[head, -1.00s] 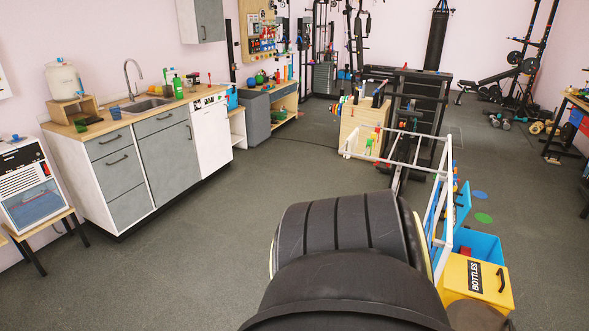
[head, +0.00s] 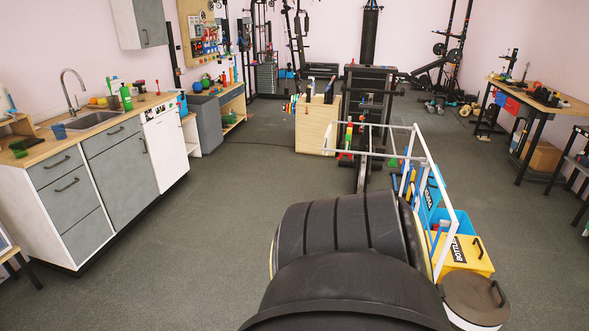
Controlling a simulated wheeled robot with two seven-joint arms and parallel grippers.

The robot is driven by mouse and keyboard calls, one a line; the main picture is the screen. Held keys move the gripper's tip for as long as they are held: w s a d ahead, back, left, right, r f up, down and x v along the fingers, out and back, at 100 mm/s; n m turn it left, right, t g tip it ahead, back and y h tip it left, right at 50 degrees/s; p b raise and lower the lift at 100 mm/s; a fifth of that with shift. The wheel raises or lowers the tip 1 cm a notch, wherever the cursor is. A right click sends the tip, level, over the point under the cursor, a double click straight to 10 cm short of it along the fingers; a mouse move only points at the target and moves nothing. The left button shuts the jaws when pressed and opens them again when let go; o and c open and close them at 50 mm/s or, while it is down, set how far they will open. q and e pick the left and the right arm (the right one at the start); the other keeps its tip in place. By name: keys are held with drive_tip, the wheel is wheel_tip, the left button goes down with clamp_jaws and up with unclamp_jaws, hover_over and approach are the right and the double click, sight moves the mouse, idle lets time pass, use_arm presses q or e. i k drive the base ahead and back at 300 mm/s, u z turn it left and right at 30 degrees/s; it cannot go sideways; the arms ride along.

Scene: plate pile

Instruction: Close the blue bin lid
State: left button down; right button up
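The blue bin (head: 463,219) stands on the floor at the lower right, just behind the yellow bin. Its blue lid (head: 433,191) with a dark label stands raised, so the bin is open. The white metal frame (head: 446,247) in front hides part of the bin and lid. Neither of my grippers shows in the head view. A large black rounded part of my own body fills the bottom middle.
The yellow bin (head: 468,256) labelled BOTTLES has its lid shut. A round bin with a brown lid (head: 475,298) stands nearer. A kitchen counter (head: 100,130) runs along the left, a workbench (head: 540,96) stands at the right. The floor between is largely clear.

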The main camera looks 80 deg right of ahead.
sight(432, 195)
drive_tip(key=z, duration=3.6)
